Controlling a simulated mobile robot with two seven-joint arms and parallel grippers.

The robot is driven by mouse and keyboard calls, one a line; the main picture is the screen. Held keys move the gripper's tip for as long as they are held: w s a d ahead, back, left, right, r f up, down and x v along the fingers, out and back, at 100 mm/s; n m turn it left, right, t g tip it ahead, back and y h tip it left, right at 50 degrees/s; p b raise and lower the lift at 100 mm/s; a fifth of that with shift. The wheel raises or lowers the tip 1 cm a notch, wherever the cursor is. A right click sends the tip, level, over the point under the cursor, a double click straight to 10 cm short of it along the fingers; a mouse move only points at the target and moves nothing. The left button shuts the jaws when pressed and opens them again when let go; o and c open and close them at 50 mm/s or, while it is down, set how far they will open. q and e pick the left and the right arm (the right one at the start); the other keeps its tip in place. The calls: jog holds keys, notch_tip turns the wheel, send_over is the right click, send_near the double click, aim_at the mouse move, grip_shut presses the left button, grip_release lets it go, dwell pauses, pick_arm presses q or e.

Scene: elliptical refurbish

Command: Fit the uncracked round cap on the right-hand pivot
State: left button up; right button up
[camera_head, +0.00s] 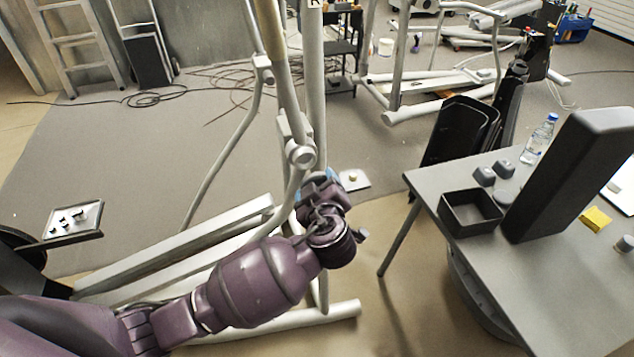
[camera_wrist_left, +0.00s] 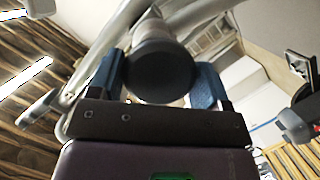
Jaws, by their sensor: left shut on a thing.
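My left gripper (camera_head: 318,180) is at the elliptical machine's frame, just below and right of a round pivot end (camera_head: 300,156) on the upright marked R (camera_head: 313,5). In the left wrist view its blue fingertips (camera_wrist_left: 163,84) are shut on the two sides of a dark round cap (camera_wrist_left: 160,74). The cap's face is towards the camera and shows no crack. A grey cylindrical tube (camera_wrist_left: 151,30) is right behind the cap in line with it; I cannot tell whether the cap is seated. In the head view the cap is hidden by my arm. My right gripper is not in view.
A grey table (camera_head: 540,275) at the right holds an open dark tray (camera_head: 470,222), several small grey caps (camera_head: 484,176), a tall dark box (camera_head: 570,175) and a bottle (camera_head: 540,138). White frame bars (camera_head: 230,235) surround my arm. Cables (camera_head: 150,98) lie on the floor behind.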

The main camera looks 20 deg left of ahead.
pick_arm(q)
jog(key=shift+r, duration=0.2)
jog(key=shift+w+a, duration=0.7)
jog(key=shift+w, duration=0.2)
jog(key=shift+w+a, duration=0.4)
jog(key=shift+w, duration=0.25)
jog(key=shift+w+a, duration=0.25)
jog(key=shift+w, duration=0.1)
jog(key=shift+o, duration=0.9)
jog(key=c, duration=0.5)
jog(key=shift+f, duration=0.1)
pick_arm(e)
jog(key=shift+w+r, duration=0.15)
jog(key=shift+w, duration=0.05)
